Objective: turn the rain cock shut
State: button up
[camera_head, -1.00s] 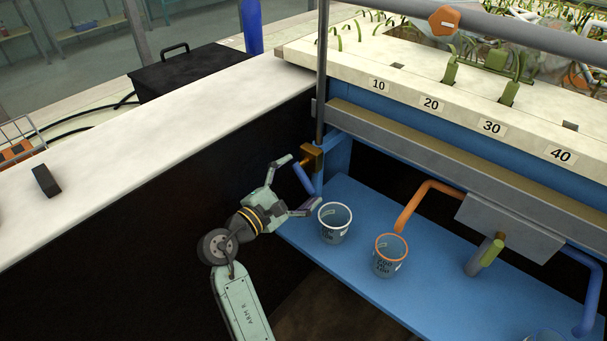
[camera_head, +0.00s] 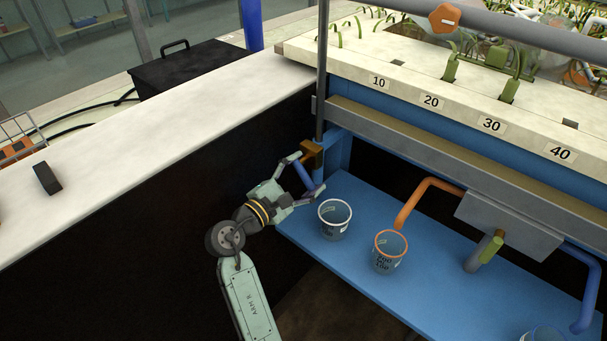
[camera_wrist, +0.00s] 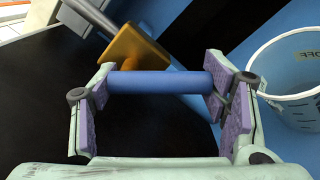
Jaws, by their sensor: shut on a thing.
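The cock is a brass block (camera_head: 312,154) at the foot of a thin upright grey pipe (camera_head: 321,80), at the inner corner of the blue frame. Its blue lever (camera_head: 303,174) slants down to the right in the head view. My gripper (camera_head: 309,174) is shut on the lever, one finger on each side. In the wrist view the blue lever (camera_wrist: 160,84) lies across between the two purple pads, with the brass block (camera_wrist: 134,48) just behind it. Part of the lever is hidden by the fingers in the head view. No label shows on this cock.
A white cup (camera_head: 334,219) stands on the blue shelf (camera_head: 400,297) close right of my gripper. An orange-rimmed cup (camera_head: 389,252) stands beyond it, under an orange pipe (camera_head: 425,190). A dark wall drops away on the left.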

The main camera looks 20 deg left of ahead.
jog(key=c, duration=0.8)
jog(key=shift+c, duration=0.2)
jog(key=shift+f, duration=0.1)
jog(key=m+b, duration=0.3)
jog(key=shift+w+a+f+m, duration=0.15)
jog(key=shift+a+f+m, duration=0.15)
jog(key=shift+a+m, duration=0.1)
jog(key=shift+w+a+m+b, duration=0.1)
jog(key=shift+a+m+b, duration=0.2)
jog(key=shift+m+b, duration=0.65)
jog(key=shift+w+a+m+b, duration=0.1)
jog(key=shift+a+m+b, duration=0.3)
jog(key=shift+m, duration=0.85)
jog(key=shift+d, duration=0.15)
jog(key=o, duration=1.7)
